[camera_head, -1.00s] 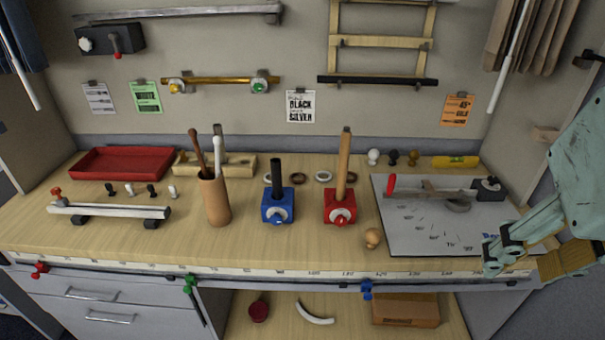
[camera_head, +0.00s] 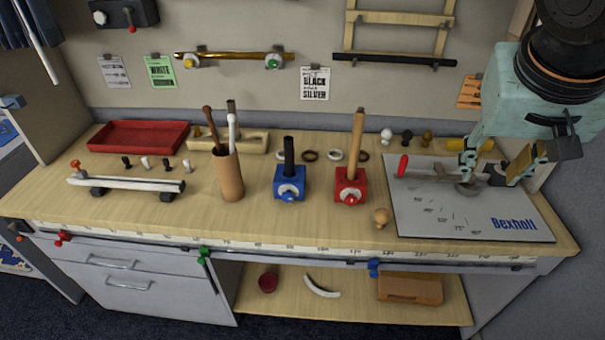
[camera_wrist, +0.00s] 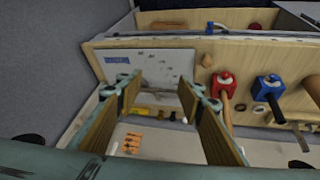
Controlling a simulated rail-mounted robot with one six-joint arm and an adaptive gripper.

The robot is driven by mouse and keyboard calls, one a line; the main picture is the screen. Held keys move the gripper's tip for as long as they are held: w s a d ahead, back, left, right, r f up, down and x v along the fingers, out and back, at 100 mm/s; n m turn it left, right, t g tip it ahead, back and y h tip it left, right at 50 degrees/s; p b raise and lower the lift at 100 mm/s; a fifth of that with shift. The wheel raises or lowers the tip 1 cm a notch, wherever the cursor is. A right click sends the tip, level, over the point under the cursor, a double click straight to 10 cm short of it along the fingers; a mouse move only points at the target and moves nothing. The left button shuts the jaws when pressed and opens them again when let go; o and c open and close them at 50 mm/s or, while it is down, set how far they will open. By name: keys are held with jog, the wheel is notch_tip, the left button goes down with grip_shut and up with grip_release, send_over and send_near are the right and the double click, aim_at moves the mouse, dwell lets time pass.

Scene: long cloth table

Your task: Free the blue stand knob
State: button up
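The blue stand (camera_head: 290,181) is a small block on the table, left of the red stand (camera_head: 351,184). Its blue knob (camera_head: 289,196) sits on a pale round plate on the front face. A black rod (camera_head: 289,155) stands upright in the blue stand. The blue stand also shows in the wrist view (camera_wrist: 266,90), right of the red stand, apart from my fingers. My gripper (camera_head: 496,168) is over the grey board, well to the right of both stands. In the wrist view my gripper (camera_wrist: 160,90) has its fingers spread with nothing between them.
The grey board (camera_head: 450,212) carries a red-handled tool (camera_head: 403,165). A wooden knob (camera_head: 381,216) stands between the board and the red stand. A brown cup with sticks (camera_head: 229,177) is left of the blue stand. The table in front of the stands is clear.

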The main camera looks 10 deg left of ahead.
jog(key=w+a+f+p, duration=0.25)
jog(key=w+a, duration=0.35)
jog(key=w, duration=0.4)
jog(key=n+y, duration=0.2)
jog(key=y, duration=0.3)
send_near(288, 197)
notch_tip(288, 197, up, 4)
jog(key=s, duration=0.1)
jog(key=shift+d+r+g, duration=0.25)
jog(key=shift+d+g, duration=0.15)
jog(key=shift+d, duration=0.1)
jog(key=shift+f, duration=0.1)
jog(key=shift+b+x, duration=4.4)
jog(key=shift+x, duration=2.45)
jog(key=shift+c, duration=0.6)
